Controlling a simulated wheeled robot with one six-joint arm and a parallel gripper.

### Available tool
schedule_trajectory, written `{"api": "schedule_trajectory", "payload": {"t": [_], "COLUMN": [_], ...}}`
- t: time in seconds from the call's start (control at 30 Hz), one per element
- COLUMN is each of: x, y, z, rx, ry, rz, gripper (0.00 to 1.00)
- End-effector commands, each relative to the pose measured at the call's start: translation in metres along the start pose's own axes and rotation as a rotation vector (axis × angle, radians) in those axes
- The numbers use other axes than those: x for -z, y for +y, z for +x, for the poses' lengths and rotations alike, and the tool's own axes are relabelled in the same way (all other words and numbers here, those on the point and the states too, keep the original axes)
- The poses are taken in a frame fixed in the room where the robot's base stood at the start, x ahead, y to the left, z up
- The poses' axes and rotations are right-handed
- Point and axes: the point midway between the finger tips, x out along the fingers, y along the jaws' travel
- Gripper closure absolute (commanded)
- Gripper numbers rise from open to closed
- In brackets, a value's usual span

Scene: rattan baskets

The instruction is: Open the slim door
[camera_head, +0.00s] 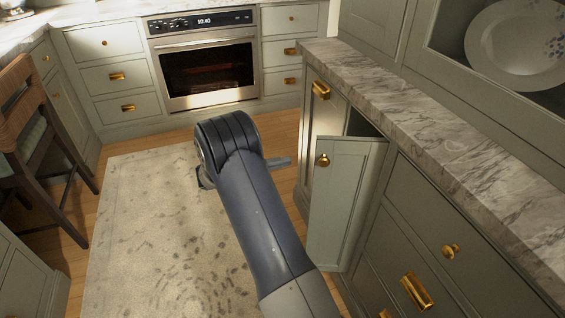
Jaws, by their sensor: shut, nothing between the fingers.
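The slim door (345,205) is a narrow grey-green panel in the cabinet run on the right, with a round brass knob (322,160) near its upper left corner. It stands swung out from the cabinet front, and a dark gap (362,125) shows above its top edge. My gripper (284,162) shows only as a short grey piece pointing right from behind my arm, left of the door and knob. It looks shut and empty, with a gap between it and the knob in the picture. Most of the gripper is hidden by my arm.
A marble counter (430,135) runs above the door. A neighbouring cabinet with a brass pull (321,90) stands beyond it, and drawers (440,240) lie nearer. An oven (207,70) is at the back, a chair (40,150) at left. The rug (130,220) is clear.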

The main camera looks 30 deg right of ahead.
Motion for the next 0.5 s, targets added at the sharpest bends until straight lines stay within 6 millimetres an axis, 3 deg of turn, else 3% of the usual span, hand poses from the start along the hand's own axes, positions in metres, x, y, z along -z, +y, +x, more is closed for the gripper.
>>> {"api": "schedule_trajectory", "payload": {"t": [0.33, 0.5], "x": [-0.001, -0.021], "y": [-0.001, 0.0], "z": [0.077, 0.069], "rx": [0.0, 0.0], "ry": [-0.005, 0.002], "rz": [0.0, -0.002], "gripper": [1.0, 1.0]}}
